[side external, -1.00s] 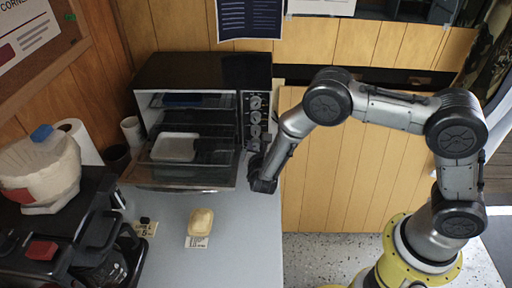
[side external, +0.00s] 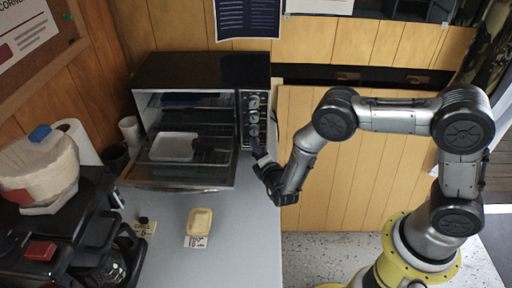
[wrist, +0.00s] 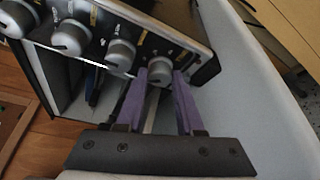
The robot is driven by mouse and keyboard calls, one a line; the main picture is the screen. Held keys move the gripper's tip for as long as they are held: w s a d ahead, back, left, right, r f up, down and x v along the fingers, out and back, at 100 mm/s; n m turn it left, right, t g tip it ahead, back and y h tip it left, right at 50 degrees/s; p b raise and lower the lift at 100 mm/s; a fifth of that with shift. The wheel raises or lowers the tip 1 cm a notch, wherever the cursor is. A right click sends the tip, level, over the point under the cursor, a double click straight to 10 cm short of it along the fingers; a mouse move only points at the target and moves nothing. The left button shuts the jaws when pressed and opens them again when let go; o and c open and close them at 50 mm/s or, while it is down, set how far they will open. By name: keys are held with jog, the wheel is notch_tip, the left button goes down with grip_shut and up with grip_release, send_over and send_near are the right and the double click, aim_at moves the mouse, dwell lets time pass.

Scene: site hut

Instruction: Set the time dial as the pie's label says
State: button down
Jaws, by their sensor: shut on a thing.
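The toaster oven (side external: 200,68) has a column of knobs on the right of its front. My gripper (side external: 258,150) is at the lower end of that column. In the wrist view, my gripper (wrist: 160,80) has its purple fingers on either side of the lowest knob (wrist: 160,70), shut on it. The knob markings are too blurred to read. The pale yellow pie (side external: 200,221) sits on the grey counter in front of the oven. Its white label (side external: 195,242) lies by its front edge, with two short lines of print too small to read surely.
The oven door (side external: 180,178) is folded down, with a white dish (side external: 174,146) at the opening. A second label (side external: 146,229) with a small black object is left of the pie. A black coffee machine (side external: 60,225) fills the left. The counter right of the pie is clear.

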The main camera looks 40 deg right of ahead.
jog(key=m, duration=0.1)
jog(key=m+t, duration=0.1)
jog(key=m, duration=0.1)
jog(key=shift+s+f+t, duration=0.1)
jog(key=shift+f+t, duration=0.1)
jog(key=shift+t, duration=0.1)
jog(key=shift+f+m+t+h, duration=0.1)
jog(key=shift+m+t+h, duration=0.35)
jog(key=shift+m, duration=1.35)
